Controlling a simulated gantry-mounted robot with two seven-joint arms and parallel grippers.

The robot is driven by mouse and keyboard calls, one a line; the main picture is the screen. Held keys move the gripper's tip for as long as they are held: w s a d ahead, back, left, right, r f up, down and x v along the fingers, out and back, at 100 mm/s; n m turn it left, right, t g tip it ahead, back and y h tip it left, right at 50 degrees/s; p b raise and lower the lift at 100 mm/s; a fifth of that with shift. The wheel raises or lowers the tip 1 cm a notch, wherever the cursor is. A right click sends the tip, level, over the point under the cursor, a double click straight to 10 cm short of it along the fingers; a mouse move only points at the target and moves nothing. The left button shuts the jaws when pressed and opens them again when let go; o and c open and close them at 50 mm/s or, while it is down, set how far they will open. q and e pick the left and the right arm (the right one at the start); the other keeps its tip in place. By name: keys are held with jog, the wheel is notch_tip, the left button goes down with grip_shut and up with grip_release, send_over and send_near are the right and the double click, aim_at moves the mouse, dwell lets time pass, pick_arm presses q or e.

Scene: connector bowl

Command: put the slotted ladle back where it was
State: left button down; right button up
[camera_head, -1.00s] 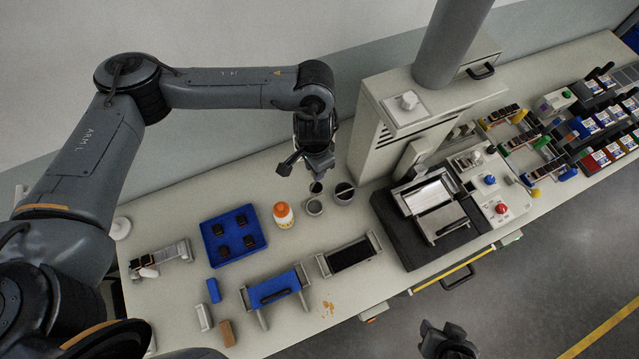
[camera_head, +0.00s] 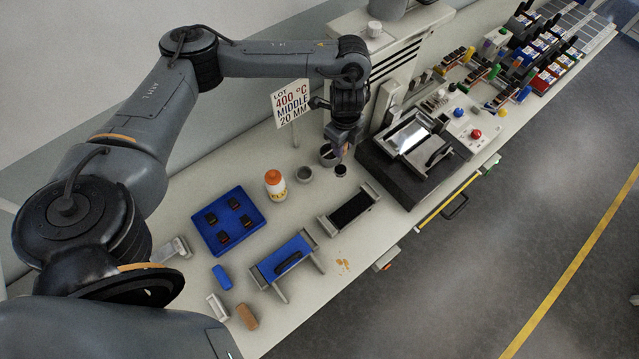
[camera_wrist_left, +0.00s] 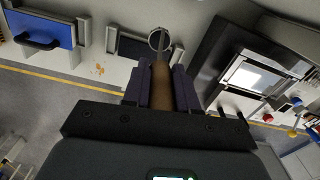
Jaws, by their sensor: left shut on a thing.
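My left gripper (camera_head: 343,148) points down over the bench near the two grey cups. It is shut on the brown handle of the slotted ladle (camera_wrist_left: 162,84), which stands out between the fingers (camera_wrist_left: 162,92) in the left wrist view. The ladle's small round head (camera_head: 341,170) shows below the gripper, just right of the cups; its slots are too small to make out. One grey cup (camera_head: 304,175) stands left of it, and a darker-mouthed cup (camera_head: 327,158) stands behind, partly covered by the gripper. My right gripper is out of view.
A sign (camera_head: 291,103) reading "400 °C, middle, 20 mm" stands behind the cups. An orange-capped bottle (camera_head: 276,187) and a blue tray (camera_head: 224,247) are to the left. A black-topped rack (camera_head: 350,208) lies in front; a black press (camera_head: 404,171) stands close right.

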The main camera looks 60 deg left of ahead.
pick_arm(q)
jog(key=s+a+f+b, duration=0.2)
jog(key=s+a+f, duration=0.4)
jog(key=a+f, duration=0.5)
jog(key=shift+s+a+f+b, duration=0.15)
jog(key=shift+s+f+b, duration=0.2)
jog(key=shift+f, duration=0.45)
jog(key=c, duration=0.9)
grip_release()
